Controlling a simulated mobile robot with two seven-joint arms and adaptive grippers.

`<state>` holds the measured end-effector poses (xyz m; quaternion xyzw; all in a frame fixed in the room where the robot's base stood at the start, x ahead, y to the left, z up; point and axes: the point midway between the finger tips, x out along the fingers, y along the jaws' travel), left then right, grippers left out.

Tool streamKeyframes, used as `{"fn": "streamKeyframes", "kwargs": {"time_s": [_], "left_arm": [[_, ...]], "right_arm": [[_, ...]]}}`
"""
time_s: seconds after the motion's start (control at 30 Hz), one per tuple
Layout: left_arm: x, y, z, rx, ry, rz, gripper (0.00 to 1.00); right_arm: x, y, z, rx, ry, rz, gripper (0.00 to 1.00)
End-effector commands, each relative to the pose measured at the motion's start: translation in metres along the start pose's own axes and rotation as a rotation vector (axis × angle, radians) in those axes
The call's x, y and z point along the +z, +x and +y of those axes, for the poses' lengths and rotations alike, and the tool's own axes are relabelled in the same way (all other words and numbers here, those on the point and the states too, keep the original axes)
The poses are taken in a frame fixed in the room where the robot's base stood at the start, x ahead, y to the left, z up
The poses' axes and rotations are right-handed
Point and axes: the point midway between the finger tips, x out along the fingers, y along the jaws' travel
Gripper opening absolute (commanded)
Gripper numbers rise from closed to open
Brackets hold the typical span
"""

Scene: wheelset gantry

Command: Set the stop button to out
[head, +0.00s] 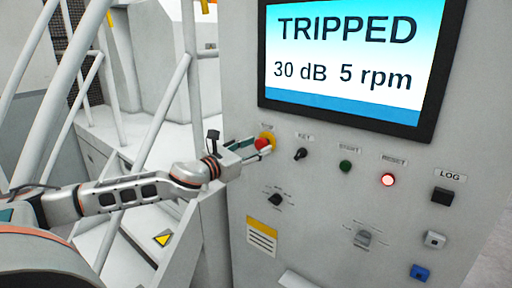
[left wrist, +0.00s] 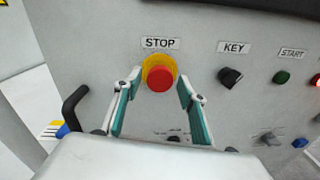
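The stop button is a red mushroom head (head: 262,144) on a yellow collar at the upper left of the grey panel's controls. In the left wrist view the red head (left wrist: 160,79) sits under the STOP label, ahead of the fingertips and between their lines. My left gripper (head: 254,148) is open, with its teal-padded fingers on either side of the button. In the left wrist view its fingers (left wrist: 160,90) are spread wide, and I cannot tell whether they touch the button. Whether the button is in or out is not clear. My right gripper is not in view.
The screen (head: 350,62) above reads TRIPPED, 30 dB, 5 rpm. To the right are the key switch (head: 300,154), green start button (head: 345,167) and lit red reset button (head: 388,180). A black knob (head: 276,199) sits below. White railings (head: 120,130) stand left.

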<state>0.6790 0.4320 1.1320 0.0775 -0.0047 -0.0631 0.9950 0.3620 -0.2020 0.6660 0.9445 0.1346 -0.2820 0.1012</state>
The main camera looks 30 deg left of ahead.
Motion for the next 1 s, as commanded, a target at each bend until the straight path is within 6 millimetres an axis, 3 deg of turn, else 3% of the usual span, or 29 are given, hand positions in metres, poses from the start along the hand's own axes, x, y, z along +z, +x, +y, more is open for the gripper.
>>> {"fn": "streamKeyframes", "kwargs": {"time_s": [0.47, 1.0], "left_arm": [[-0.002, -0.006, 0.001, 0.001, 0.002, 0.003, 0.45], [-0.003, -0.065, 0.002, 0.003, 0.007, 0.007, 0.45]], "right_arm": [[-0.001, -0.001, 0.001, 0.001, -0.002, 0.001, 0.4], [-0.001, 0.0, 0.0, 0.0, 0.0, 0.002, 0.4]]}}
